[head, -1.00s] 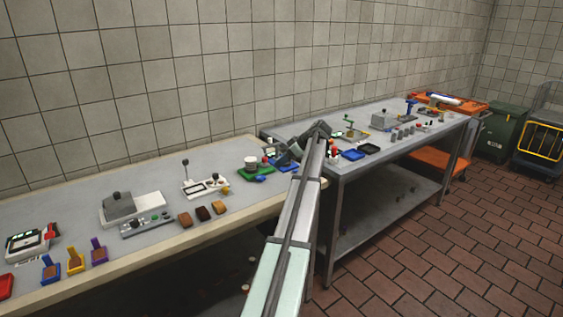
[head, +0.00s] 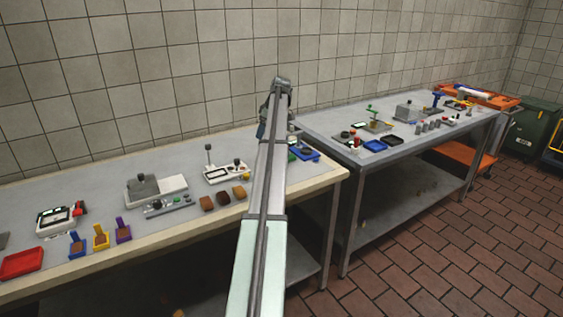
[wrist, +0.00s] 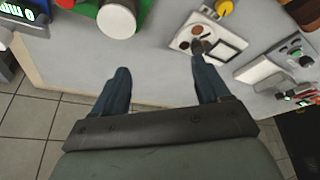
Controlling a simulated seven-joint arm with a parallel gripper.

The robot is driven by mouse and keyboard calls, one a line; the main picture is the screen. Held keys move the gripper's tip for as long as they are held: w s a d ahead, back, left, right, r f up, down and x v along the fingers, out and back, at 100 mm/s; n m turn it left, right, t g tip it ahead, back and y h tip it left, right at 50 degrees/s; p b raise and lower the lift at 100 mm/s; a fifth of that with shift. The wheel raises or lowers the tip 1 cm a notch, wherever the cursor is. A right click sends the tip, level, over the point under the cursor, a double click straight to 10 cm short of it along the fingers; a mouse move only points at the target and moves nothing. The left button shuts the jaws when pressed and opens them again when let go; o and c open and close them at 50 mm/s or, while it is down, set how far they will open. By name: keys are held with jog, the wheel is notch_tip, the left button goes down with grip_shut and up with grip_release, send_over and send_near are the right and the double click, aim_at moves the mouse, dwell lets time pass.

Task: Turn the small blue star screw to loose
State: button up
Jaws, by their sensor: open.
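I cannot make out the small blue star screw for certain in either view. In the head view a blue tray-like fixture (head: 308,154) stands near the right end of the near table, right of my arm, which partly hides the green one. My gripper (wrist: 160,70) is open and empty above the table, its dark blue fingers wide apart. The right finger reaches toward a white lever device (wrist: 207,42).
The near table (head: 230,148) also bears a white device with a lever (head: 225,173), brown blocks (head: 223,198), a grey-topped machine (head: 145,188), coloured scoops (head: 101,237) and a red tray (head: 22,264). A second metal table (head: 335,120) stands at right with several fixtures.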

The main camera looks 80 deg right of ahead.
jog(key=s+m+g+y, duration=0.1)
jog(key=s+m+g, duration=0.3)
jog(key=s+m, duration=0.3)
jog(key=f, duration=1.4)
jog(key=shift+d+f, duration=0.25)
jog(key=shift+c, duration=0.3)
jog(key=c, duration=1)
jog(key=shift+n, duration=1.4)
jog(key=o, duration=1.1)
jog(key=shift+c, duration=0.2)
